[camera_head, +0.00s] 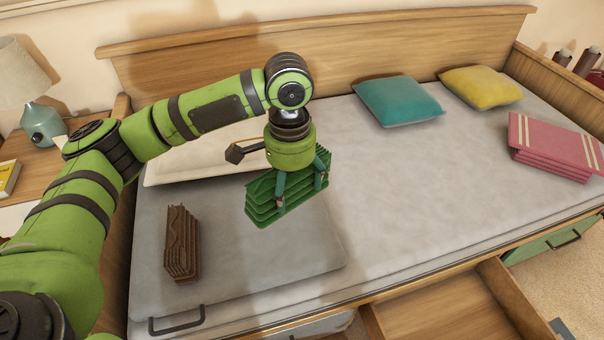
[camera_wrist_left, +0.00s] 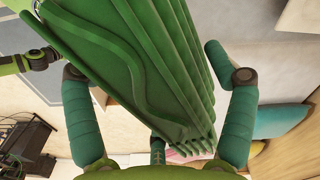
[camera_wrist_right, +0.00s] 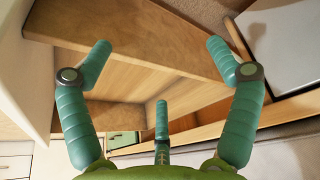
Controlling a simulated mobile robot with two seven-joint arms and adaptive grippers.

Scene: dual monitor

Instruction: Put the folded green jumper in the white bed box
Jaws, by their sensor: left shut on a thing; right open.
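The folded green jumper (camera_head: 262,207) hangs above the left part of the bed. My left gripper (camera_head: 301,193) is shut on it. In the left wrist view the layered green jumper (camera_wrist_left: 135,60) lies between the teal fingers and fills much of the picture. My right gripper (camera_wrist_right: 158,75) is open and empty in the right wrist view, in front of a wooden drawer-like part; it does not show in the head view. I cannot tell for sure which thing is the white bed box; a pale, flat-edged thing (camera_head: 165,170) lies partly hidden behind my left gripper.
A folded brown garment (camera_head: 183,245) lies on the grey bed (camera_head: 400,190). A teal cushion (camera_head: 398,100), a yellow cushion (camera_head: 480,88) and a folded pink garment (camera_head: 553,146) lie farther right. An open wooden drawer (camera_head: 445,308) juts out at the front. The bed's middle is clear.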

